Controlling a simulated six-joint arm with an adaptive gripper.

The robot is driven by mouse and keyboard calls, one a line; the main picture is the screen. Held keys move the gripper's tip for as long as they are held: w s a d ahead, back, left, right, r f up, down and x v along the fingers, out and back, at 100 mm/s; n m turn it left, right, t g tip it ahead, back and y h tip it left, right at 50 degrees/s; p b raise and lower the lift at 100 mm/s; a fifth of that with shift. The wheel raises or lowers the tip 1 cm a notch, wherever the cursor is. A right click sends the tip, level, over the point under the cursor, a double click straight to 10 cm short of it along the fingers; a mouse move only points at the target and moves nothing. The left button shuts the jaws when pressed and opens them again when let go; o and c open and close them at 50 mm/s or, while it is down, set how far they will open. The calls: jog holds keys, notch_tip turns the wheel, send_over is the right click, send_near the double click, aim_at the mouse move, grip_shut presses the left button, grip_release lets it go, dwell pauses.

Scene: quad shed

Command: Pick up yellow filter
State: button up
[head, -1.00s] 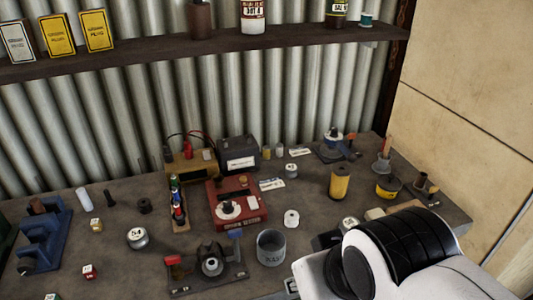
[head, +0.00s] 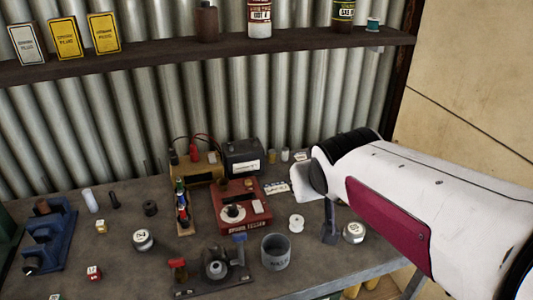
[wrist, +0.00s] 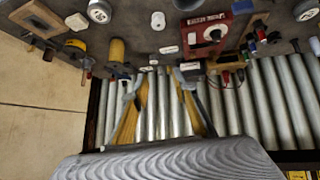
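The yellow filter (wrist: 117,50) is an upright yellow cylinder on the workbench, seen toward the upper left of the wrist view. In the head view my white arm covers the place where it stood, so it is hidden there. My gripper (wrist: 154,84) shows in the wrist view with its two fingers apart and nothing between them. The filter lies beyond the fingertips, a little to the left of the gap, and appears apart from them.
A shorter yellow-and-black can (wrist: 75,47) stands left of the filter. The red tester (head: 240,205), black battery (head: 243,158), grey cup (head: 275,250) and white spool (head: 296,222) stand on the bench. A shelf (head: 230,45) runs along the corrugated wall above.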

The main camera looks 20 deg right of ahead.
jog(key=w+d+f+n+t, duration=0.1)
jog(key=w+d+t, duration=0.15)
jog(key=w, duration=0.85)
jog(key=w+d+f+t, duration=0.15)
jog(key=w+d, duration=0.25)
jog(key=w, duration=0.6)
jog(key=w+d+f+n+y, duration=0.1)
jog(key=w+d+f+y, duration=0.1)
jog(key=w+f, duration=0.5)
jog(key=n+t+y, duration=0.1)
jog(key=t+y, duration=0.1)
jog(key=y, duration=0.1)
send_near(272, 156)
jog(key=r, duration=0.2)
jog(key=w+r, duration=0.1)
jog(key=shift+w+d, duration=0.1)
jog(key=shift+d, duration=0.3)
jog(key=shift+w+a+f, duration=0.1)
jog(key=shift+f, duration=0.35)
jog(key=shift+x, duration=1.35)
